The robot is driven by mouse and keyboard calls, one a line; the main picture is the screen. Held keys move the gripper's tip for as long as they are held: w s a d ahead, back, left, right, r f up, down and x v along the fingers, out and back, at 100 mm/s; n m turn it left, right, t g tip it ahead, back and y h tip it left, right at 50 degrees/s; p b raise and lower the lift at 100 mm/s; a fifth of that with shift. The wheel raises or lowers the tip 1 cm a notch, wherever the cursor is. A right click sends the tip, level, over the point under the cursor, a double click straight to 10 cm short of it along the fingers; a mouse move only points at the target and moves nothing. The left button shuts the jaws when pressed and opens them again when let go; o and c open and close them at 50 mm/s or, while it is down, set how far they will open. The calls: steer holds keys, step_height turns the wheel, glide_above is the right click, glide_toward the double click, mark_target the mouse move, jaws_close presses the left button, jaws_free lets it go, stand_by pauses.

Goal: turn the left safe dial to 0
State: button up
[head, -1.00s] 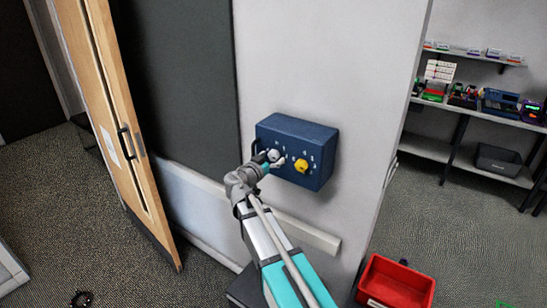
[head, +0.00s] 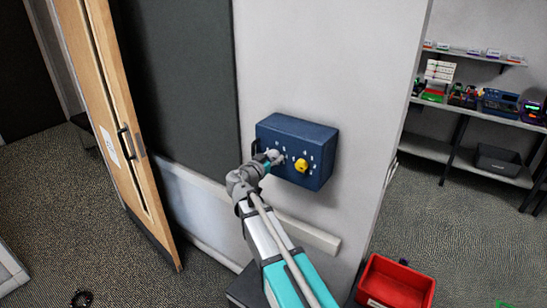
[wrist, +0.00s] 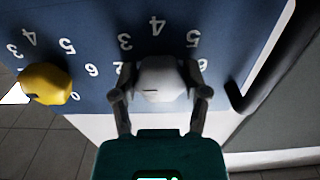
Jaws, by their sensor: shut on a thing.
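A dark blue safe box (head: 300,133) is fixed to the light wall. Its left dial is whitish grey (wrist: 162,80) and its right dial is yellow (head: 301,165). My gripper (head: 272,157) is at the left dial. In the wrist view, which is upside down, the two fingers of my gripper (wrist: 158,90) are shut on the left dial's sides. White digits ring it; 3, 4 and 5 are clear, others are partly covered. A short dark mark shows on the dial's face. The yellow dial (wrist: 45,83) also shows there, untouched.
A dark handle (wrist: 236,97) sits on the box beside the left dial. A wooden door (head: 125,130) stands at the left. A red bin (head: 397,282) is on the floor at lower right. Shelves with parts (head: 470,100) are at the far right.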

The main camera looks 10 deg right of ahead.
steer(key=shift+n, duration=0.3)
steer(key=n, duration=0.8)
steer(key=shift+n, duration=0.4)
steer(key=n, duration=0.4)
steer(key=shift+r, duration=0.1)
steer(key=shift+n, duration=2.2)
steer(key=o, duration=1.1)
steer(key=shift+o, duration=0.2)
